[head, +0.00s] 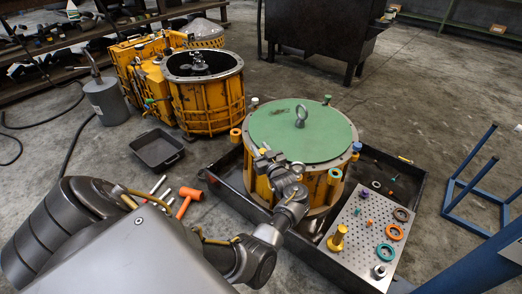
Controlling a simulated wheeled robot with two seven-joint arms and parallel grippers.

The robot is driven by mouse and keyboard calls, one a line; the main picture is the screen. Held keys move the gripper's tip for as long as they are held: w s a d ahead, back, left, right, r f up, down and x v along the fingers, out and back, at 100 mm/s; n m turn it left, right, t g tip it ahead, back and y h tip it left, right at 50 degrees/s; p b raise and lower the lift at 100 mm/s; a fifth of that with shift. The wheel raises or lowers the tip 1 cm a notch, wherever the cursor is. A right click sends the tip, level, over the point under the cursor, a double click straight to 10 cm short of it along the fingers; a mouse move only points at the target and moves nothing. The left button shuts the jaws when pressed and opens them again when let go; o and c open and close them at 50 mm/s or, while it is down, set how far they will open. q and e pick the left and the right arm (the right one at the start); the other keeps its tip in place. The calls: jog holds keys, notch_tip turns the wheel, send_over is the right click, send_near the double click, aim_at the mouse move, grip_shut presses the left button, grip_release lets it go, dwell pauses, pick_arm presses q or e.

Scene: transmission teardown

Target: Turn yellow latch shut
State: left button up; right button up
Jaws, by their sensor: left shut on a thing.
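A yellow drum-shaped housing (318,185) stands upright in a black tray, topped by a green round lid (283,137) with a lifting eye. My left gripper (265,157) is at the rim's near left side, shut on a small yellow latch. The fingers hide most of this latch, so its angle cannot be told. My right gripper is not in view.
The black tray (228,193) also holds a perforated plate (352,235) with coloured rings and a gold post. An open yellow housing (205,95), a small black tray (157,150) and an orange mallet (187,201) are left. A blue frame (468,186) stands right.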

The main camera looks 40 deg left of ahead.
pick_arm(q)
jog(key=shift+r, duration=0.1)
jog(key=o, duration=1)
jog(key=shift+c, duration=0.2)
